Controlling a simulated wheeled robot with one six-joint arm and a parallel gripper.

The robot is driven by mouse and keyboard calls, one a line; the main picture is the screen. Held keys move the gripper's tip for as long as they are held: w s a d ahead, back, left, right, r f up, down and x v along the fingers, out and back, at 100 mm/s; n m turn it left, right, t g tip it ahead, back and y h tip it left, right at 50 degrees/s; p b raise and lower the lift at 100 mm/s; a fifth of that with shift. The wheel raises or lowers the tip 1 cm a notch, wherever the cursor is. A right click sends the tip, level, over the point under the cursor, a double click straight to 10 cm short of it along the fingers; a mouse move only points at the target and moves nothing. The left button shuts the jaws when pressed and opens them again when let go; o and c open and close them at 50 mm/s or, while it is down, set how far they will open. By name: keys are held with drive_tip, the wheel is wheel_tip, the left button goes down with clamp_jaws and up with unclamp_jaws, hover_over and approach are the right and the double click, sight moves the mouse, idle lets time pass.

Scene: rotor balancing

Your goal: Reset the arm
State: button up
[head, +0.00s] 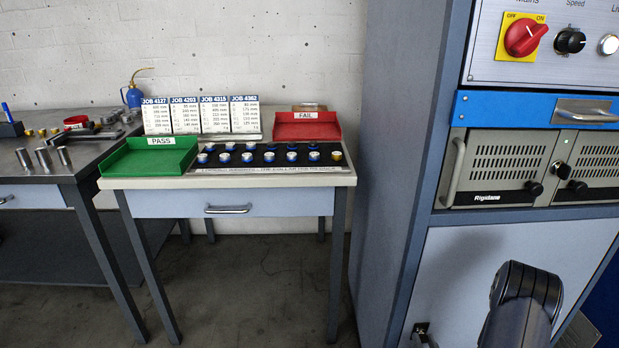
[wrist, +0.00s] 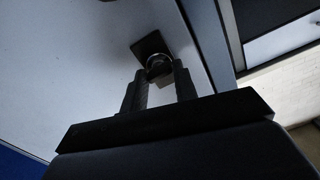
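My gripper (wrist: 164,78) shows in the wrist view with its two dark fingers apart and a clear gap between them. Beyond the fingertips is a round, shiny-rimmed latch (wrist: 152,47) on a dark square plate, fixed to a pale panel. Whether the fingertips touch the latch cannot be told. In the head view, part of my dark arm (head: 522,300) stands at the lower right, in front of the pale lower cabinet door (head: 465,262). My gripper itself is out of that view. A dark latch (head: 421,330) sits at the door's lower left.
The tall grey-blue cabinet (head: 405,150) fills the right side. Left of it, a bench (head: 225,182) bears a green PASS tray (head: 150,166), a red FAIL tray (head: 307,126) and rows of small collars. A metal workbench (head: 70,170) stands further left. Floor before the benches is clear.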

drive_tip(key=shift+n+p, duration=0.4)
drive_tip(key=shift+n, duration=0.6)
drive_tip(key=shift+a, duration=0.1)
